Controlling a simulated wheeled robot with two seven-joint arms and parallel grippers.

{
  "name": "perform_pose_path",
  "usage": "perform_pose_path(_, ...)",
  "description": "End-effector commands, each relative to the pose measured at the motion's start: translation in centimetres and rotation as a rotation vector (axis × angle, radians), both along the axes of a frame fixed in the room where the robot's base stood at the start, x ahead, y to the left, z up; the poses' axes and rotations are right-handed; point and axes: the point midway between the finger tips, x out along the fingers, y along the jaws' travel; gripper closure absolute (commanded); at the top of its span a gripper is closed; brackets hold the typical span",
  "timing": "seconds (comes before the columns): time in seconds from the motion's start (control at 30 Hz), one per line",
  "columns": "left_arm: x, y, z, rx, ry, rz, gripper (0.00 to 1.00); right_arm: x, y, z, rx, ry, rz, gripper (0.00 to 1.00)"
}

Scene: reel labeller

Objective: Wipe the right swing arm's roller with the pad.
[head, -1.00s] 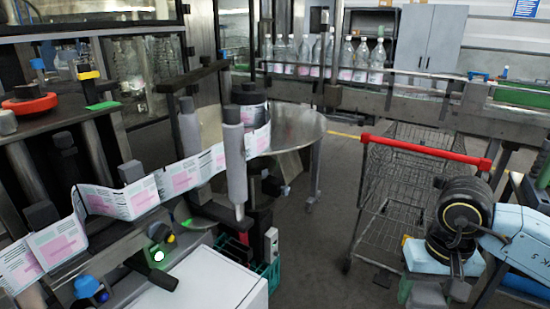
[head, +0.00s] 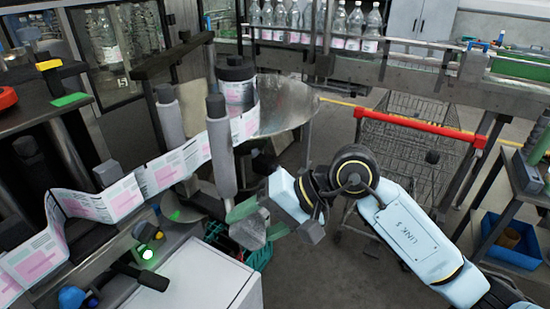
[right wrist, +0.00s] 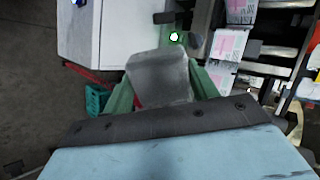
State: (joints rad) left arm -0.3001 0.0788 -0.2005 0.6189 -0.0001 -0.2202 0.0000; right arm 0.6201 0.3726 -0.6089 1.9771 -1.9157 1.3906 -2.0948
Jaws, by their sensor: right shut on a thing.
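My right gripper (head: 246,214) has green fingers and is shut on a grey pad (head: 248,233). In the right wrist view the pad (right wrist: 160,80) sits between the fingers and sticks out past them. The right swing arm's roller (head: 222,152) is a grey upright cylinder with a dark cap, in front of the label web. The gripper and pad are just right of the roller's lower end; I cannot tell whether they touch it. A second grey roller (head: 169,122) stands further left. My left gripper is not in view.
The printed label web (head: 160,172) runs past the rollers to a reel (head: 238,92). A red-handled cart (head: 420,130) is behind my right arm. A green-lit button (head: 147,254) is at the lower left.

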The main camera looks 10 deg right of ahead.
Motion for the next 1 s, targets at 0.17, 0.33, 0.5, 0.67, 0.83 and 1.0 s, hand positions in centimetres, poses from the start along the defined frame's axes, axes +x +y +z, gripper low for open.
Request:
perform_pose_path(0.17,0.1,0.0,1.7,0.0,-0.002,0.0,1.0,0.8,0.8,4.8,0.343,-0.063,-0.187,0.6)
perform_pose_path(0.33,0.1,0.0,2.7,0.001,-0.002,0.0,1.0,2.3,-1.5,7.7,0.546,-0.167,-0.377,0.6)
perform_pose_path(0.5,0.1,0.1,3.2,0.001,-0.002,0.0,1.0,3.2,-3.6,8.5,0.619,-0.237,-0.48,0.6)
perform_pose_path(0.67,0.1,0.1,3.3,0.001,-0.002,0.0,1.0,3.8,-3.6,8.6,0.633,-0.251,-0.5,0.6)
perform_pose_path(0.83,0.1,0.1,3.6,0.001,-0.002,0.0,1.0,4.7,-2.2,8.7,0.632,-0.249,-0.497,0.6)
perform_pose_path(1.0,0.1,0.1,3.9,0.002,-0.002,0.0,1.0,5.8,-0.7,8.6,0.631,-0.249,-0.496,0.6)
